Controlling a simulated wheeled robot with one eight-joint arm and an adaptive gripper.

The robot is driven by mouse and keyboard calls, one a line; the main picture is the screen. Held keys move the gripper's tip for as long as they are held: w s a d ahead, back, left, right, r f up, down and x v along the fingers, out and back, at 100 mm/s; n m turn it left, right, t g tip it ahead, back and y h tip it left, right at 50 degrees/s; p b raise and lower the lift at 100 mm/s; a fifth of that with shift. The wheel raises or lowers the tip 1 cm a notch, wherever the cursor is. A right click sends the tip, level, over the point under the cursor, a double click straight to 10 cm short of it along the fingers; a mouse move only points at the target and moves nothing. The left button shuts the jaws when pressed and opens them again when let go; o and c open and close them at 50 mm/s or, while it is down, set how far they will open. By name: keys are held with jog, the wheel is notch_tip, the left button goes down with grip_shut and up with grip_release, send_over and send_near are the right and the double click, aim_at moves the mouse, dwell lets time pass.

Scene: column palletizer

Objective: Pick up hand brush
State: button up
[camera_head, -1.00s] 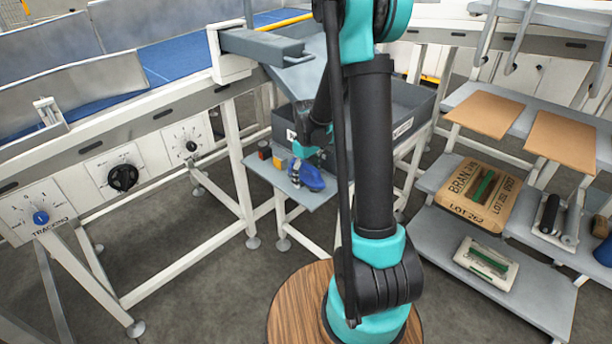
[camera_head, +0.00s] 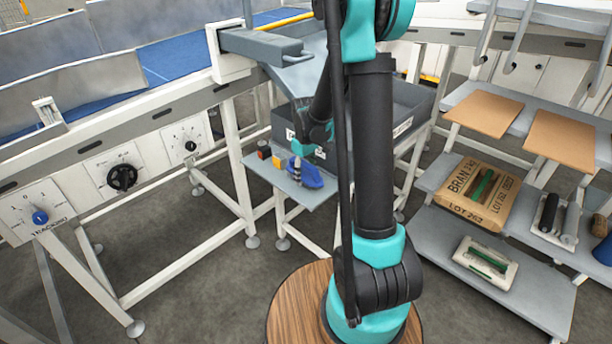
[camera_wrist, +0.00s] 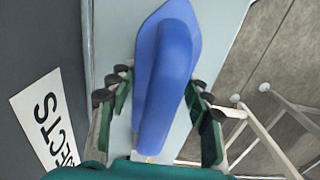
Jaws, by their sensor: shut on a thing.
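The blue hand brush (camera_head: 308,177) is at the small grey side shelf below the conveyor in the head view. In the wrist view the brush (camera_wrist: 168,70) runs lengthwise between the fingers, its raised blue handle toward me. My gripper (camera_wrist: 157,96) has a dark finger pair on each side and is shut on the brush. In the head view my gripper (camera_head: 297,172) points down at the shelf. The brush's underside is hidden, and I cannot tell whether it touches the shelf.
An orange-yellow block (camera_head: 279,160) and a dark red-topped item (camera_head: 264,149) stand left of the brush. A grey bin (camera_head: 400,105) stands just behind.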

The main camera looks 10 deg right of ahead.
aim_at(305, 163)
notch_tip(305, 163, up, 7)
jog(key=shift+s+a+f, duration=0.1)
jog(key=shift+f, duration=0.1)
jog(key=s+a, duration=1.1)
jog(key=a, duration=0.4)
jog(key=shift+s+a+f, duration=0.15)
jog(key=shift+s+a, duration=0.05)
jog(key=shift+a, duration=0.15)
